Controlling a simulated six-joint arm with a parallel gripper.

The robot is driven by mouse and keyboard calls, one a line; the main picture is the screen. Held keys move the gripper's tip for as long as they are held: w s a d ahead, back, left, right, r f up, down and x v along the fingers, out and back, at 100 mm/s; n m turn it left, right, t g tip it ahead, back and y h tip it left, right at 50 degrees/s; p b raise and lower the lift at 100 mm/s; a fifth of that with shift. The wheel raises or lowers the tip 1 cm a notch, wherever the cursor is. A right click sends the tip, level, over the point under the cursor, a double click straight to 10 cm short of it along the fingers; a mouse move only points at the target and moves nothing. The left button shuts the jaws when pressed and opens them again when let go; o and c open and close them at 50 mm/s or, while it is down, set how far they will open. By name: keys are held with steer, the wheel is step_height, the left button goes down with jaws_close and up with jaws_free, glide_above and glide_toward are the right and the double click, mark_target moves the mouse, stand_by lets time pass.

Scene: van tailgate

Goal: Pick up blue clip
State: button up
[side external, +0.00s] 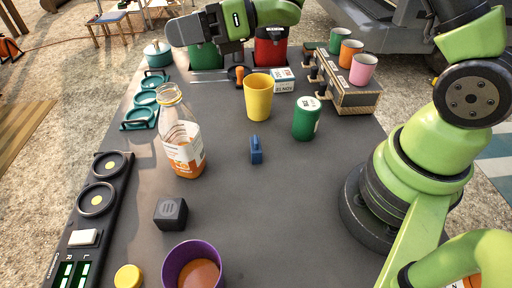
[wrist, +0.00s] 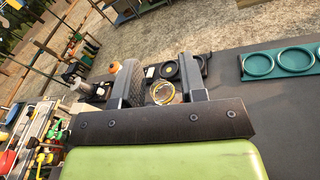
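The blue clip (side external: 256,150) stands on the dark table near its middle, between the clear bottle and the green can. My gripper (side external: 184,32) is at the far end of the table, high and well apart from the clip. In the wrist view its two fingers (wrist: 160,82) are spread with a gap between them and hold nothing. I cannot make out the clip in the wrist view.
A bottle of orange liquid (side external: 184,145), a yellow cup (side external: 258,98) and a green can (side external: 306,119) stand around the clip. A black cube (side external: 171,213) and purple cup (side external: 192,262) are nearer the front. The table right of the cube is clear.

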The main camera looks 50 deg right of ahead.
steer(key=w+d+f+m+t+h, duration=0.1)
steer(key=w+d+m+h, duration=0.3)
steer(key=m, duration=0.5)
steer(key=w+d+m+t+h, duration=0.1)
steer(key=w+m+h, duration=0.1)
steer(key=m+h, duration=0.5)
steer(key=n+g+h, duration=0.3)
steer(key=n+g, duration=0.8)
steer(key=n, duration=2.4)
glide_above(256, 138)
steer(key=f, duration=1.4)
steer(key=shift+s+a+f, duration=0.15)
steer(key=shift+a+f, duration=0.05)
steer(key=shift+f, duration=0.2)
steer(key=shift+w+d+f, duration=0.1)
steer(key=shift+f, duration=1.45)
steer(key=shift+w+d+f, duration=0.1)
steer(key=shift+f, duration=1.45)
